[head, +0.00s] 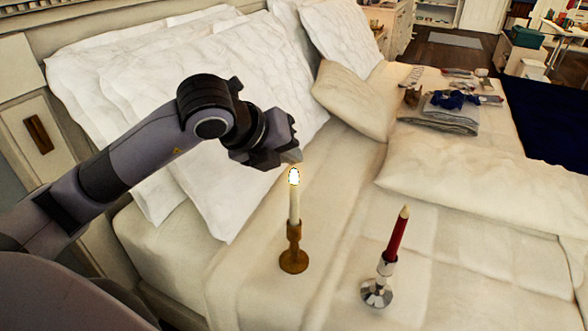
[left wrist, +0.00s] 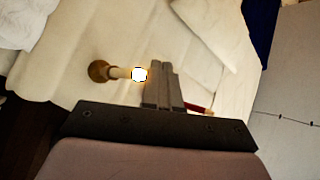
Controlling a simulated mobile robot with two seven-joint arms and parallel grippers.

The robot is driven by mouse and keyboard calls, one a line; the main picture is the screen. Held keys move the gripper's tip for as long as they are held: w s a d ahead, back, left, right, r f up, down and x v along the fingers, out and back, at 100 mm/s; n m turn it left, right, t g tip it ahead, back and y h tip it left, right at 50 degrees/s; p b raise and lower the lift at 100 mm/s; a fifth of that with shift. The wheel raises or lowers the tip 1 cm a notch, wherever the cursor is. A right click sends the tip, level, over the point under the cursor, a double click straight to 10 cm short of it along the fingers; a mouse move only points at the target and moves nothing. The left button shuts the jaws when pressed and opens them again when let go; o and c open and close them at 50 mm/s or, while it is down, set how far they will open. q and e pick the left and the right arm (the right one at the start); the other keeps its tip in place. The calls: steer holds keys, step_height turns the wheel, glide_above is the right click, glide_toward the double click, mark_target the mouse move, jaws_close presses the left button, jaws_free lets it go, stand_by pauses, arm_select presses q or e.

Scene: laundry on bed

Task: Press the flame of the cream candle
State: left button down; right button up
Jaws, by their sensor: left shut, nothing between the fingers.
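The cream candle (head: 294,208) stands upright in a brown wooden holder (head: 294,262) on the bed. Its flame (head: 294,177) is a bright glow at the top. My left gripper (head: 292,156) is shut and empty, just above the flame in the head view. In the left wrist view the shut fingertips (left wrist: 160,68) lie just right of the flame (left wrist: 139,74), with the cream candle (left wrist: 119,72) and its holder (left wrist: 98,71) to the left. I cannot tell whether the fingers touch the flame. My right gripper is not in view.
A red candle (head: 397,235) in a silver holder (head: 376,293) stands on the bed to the right, close to the cream one. White pillows (head: 250,62) lie behind my left arm. Folded grey cloths (head: 440,115) lie farther back. Bare bedding (head: 335,210) lies between the candles.

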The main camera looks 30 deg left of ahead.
arm_select(q)
step_height(320, 180, up, 5)
steer(key=p, duration=0.3)
stand_by(0.6)
